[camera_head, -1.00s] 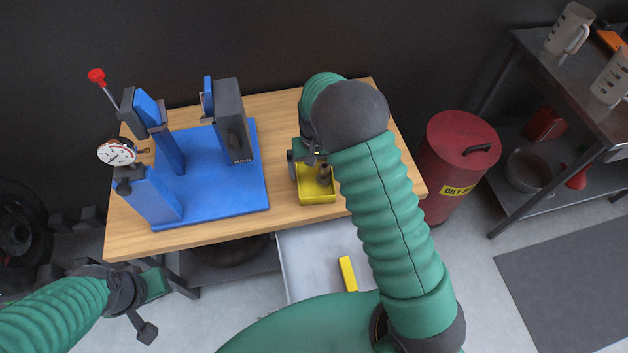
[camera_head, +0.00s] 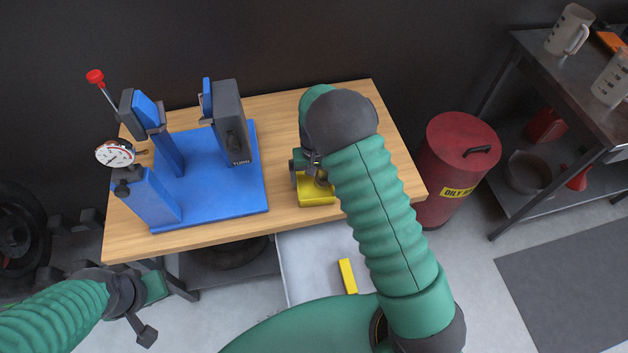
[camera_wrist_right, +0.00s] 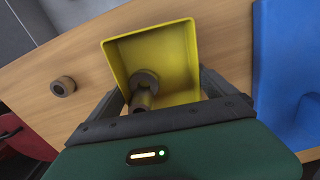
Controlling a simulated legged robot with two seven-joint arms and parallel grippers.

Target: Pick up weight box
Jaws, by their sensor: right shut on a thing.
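The weight box is a yellow open-topped box (camera_head: 316,195) at the front right of the wooden table. In the right wrist view the yellow box (camera_wrist_right: 178,50) holds dark cylindrical weights (camera_wrist_right: 144,88). My right gripper (camera_head: 310,168) comes down over the box. Its fingers (camera_wrist_right: 160,92) are on either side of the box and shut on it. The forearm hides part of the box in the head view. I cannot tell whether its base touches the table. My left gripper (camera_head: 147,308) is at the lower left, away from the table; its finger gap is unclear.
A blue stand (camera_head: 220,195) with uprights and a dial gauge (camera_head: 115,153) fills the table's left. A ring-shaped weight (camera_wrist_right: 64,86) lies on the wood beside the box. A red oily-waste bin (camera_head: 455,150) stands right of the table (camera_head: 275,130). A yellow bar (camera_head: 347,276) lies below in front.

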